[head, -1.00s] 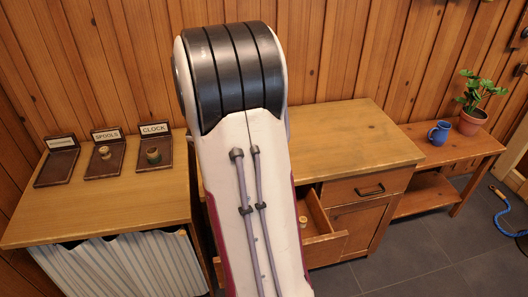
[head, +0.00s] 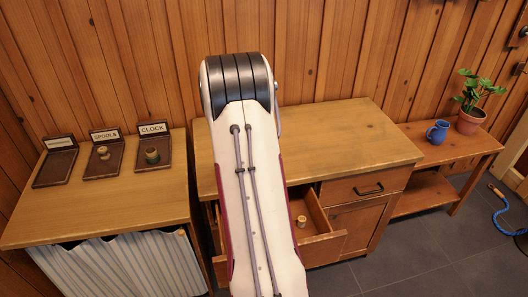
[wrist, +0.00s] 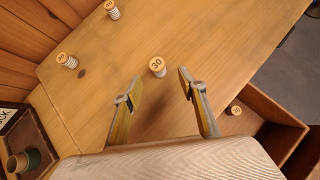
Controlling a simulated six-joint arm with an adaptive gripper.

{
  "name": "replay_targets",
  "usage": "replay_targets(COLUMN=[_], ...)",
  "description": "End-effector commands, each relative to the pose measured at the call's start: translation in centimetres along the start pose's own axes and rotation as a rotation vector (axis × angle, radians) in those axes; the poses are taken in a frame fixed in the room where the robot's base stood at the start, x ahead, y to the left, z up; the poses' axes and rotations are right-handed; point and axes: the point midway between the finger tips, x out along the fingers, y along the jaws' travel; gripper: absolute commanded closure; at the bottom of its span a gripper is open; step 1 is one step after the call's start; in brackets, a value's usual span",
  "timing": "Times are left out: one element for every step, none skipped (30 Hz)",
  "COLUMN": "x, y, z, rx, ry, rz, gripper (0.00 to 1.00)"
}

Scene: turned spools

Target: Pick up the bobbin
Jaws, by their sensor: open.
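In the wrist view several pale wooden bobbins with numbered tops show. One marked 30 (wrist: 157,66) stands upright on the wooden desk top (wrist: 200,35), just beyond the space between my fingertips. Two more, one at left (wrist: 66,61) and one at the top (wrist: 112,11), stand farther off on the same top. Another bobbin (wrist: 236,110) is in the open drawer, right of my gripper; it also shows in the head view (head: 301,221). My gripper (wrist: 159,84) is open, with nothing between its fingers. In the head view my arm hides my gripper and the desk-top bobbins.
The drawer (head: 325,238) stands open below the desk top (head: 365,140). Left, a curtained table holds labelled dark trays, SPOOLS (head: 92,172) with a pale piece and CLOCK (head: 147,167) with a greenish piece. A blue mug (head: 438,132) and plant (head: 468,122) stand right.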

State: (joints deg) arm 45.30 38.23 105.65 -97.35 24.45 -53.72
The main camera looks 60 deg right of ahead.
Motion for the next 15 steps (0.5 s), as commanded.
replay_targets(x=[-0.01,-0.01,-0.02,-0.02,-0.02,-0.03,-0.03,-0.03,-0.03,-0.03,-0.03,-0.03,-0.03,0.00,0.06], y=[0.07,0.09,0.09,0.09,0.08,0.07,0.07,0.07,0.07,0.06,0.06,0.06,0.06,0.06,0.05], z=[-0.08,-0.10,-0.11,-0.11,-0.11,-0.11,-0.11,-0.11,-0.11,-0.11,-0.11,-0.11,-0.12,-0.12,-0.12], rx=[-0.016,-0.023,-0.030,-0.033,-0.035,-0.036,-0.036,-0.036,-0.035,-0.035,-0.034,-0.034,-0.034,-0.033,-0.033], ry=[0.003,0.003,0.004,0.004,0.004,0.004,0.004,0.004,0.004,0.004,0.004,0.004,0.004,0.004,0.004], rz=[0.003,0.003,0.003,0.003,0.003,0.003,0.003,0.003,0.003,0.002,0.002,0.002,0.002,0.002,0.002], gripper=[0.59,0.59,0.59,0.59,0.59,0.59,0.59,0.59,0.59,0.59,0.59,0.59,0.59,0.59,0.59])
